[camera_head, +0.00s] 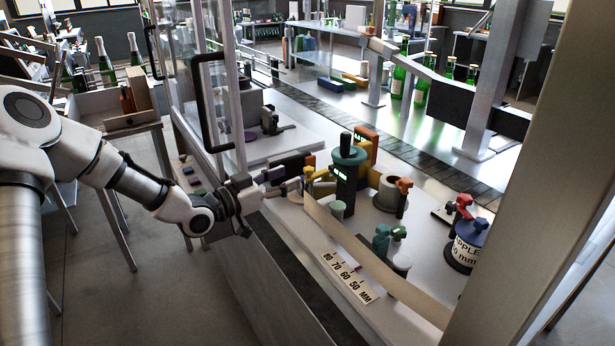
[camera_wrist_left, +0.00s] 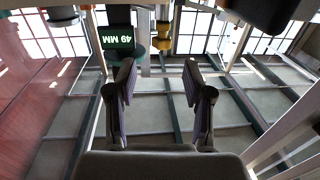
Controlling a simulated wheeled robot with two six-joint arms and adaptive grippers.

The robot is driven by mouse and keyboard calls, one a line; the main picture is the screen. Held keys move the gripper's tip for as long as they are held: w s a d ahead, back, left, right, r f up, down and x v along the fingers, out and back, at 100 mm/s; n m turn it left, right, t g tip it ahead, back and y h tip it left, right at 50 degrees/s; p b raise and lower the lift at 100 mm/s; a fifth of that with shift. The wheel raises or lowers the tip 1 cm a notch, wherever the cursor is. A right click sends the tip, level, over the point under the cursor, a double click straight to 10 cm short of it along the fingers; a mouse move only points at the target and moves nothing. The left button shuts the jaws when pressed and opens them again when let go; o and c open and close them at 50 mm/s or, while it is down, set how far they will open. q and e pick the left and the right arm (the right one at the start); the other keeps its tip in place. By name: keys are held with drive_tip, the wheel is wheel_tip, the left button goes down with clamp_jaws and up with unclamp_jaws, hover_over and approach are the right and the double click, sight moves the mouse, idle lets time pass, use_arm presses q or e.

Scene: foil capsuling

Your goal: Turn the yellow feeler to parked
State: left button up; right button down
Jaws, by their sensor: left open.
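The yellow feeler (camera_head: 308,172) stands on the pale bench, beside the teal-topped dark post (camera_head: 347,170). In the left wrist view a yellow part (camera_wrist_left: 163,36) shows beyond and between the fingertips; it looks like the same feeler. My left gripper (camera_head: 288,188) reaches in from the left, just left of the feeler. In the left wrist view my left gripper (camera_wrist_left: 159,78) has its two fingers apart with nothing between them. Contact with the feeler cannot be made out. My right gripper is not in view.
A lit display (camera_wrist_left: 117,38) reads 49 MM, upside down. A printed millimetre scale (camera_head: 347,277) lies at the bench front. A clear-panelled door with black handle (camera_head: 205,105) rises behind my wrist.

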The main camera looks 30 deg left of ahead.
sight(309, 168)
use_arm(q)
drive_tip(key=p+x, duration=0.1)
drive_tip(key=x, duration=0.6)
drive_tip(key=shift+w+d, duration=0.1)
drive_tip(key=shift+w, duration=0.25)
drive_tip(key=shift+c, duration=0.7)
clamp_jaws()
